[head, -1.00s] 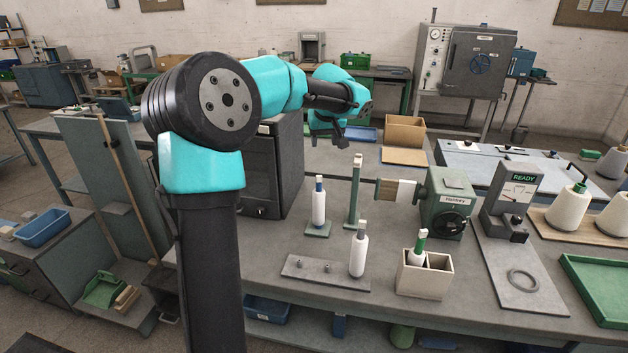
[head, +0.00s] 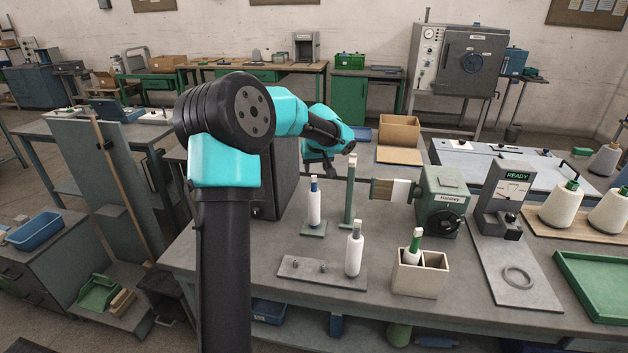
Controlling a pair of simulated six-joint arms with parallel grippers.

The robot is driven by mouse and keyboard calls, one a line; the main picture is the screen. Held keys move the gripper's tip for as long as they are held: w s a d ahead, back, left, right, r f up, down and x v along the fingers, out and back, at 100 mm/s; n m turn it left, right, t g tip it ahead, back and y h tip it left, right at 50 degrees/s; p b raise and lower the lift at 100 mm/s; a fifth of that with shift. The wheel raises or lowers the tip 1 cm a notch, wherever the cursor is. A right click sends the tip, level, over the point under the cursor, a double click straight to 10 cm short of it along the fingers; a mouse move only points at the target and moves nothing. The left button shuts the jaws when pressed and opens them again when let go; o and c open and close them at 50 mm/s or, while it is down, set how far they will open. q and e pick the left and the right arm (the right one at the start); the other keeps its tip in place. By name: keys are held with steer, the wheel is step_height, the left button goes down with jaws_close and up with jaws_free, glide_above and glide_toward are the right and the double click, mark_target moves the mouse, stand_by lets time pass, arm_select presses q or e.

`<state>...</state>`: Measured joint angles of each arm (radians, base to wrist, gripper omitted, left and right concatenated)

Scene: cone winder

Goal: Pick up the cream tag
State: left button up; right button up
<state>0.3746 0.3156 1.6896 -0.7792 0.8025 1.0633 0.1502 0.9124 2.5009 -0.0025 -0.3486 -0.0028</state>
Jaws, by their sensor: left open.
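Small pale tabs that look cream show on top of the tall green post (head: 349,205), on the grey-topped white bobbin (head: 354,252) and on the green-topped bobbin (head: 415,246) in the divided box. I cannot tell for sure which is the cream tag. My left gripper (head: 328,170) is open and seems empty, at the end of the teal and black arm. It appears left of the post's top and above the blue-topped bobbin (head: 314,205), apart from them. Its fingertips are small and dark. My right gripper is out of view.
A green winder (head: 441,199) stands right of the post. The cream divided box (head: 420,283) is near the front edge. A peg plate (head: 300,273) lies to its left. A READY gauge (head: 505,198), a grey ring (head: 517,277) and a green tray (head: 590,300) are right.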

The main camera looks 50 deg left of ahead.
mark_target(314, 176)
arm_select(q)
steer(key=shift+a+f, duration=0.1)
steer(key=shift+f, duration=0.1)
steer(key=shift+x, duration=2.55)
steer(key=shift+c, duration=0.4)
steer(key=c, duration=0.7)
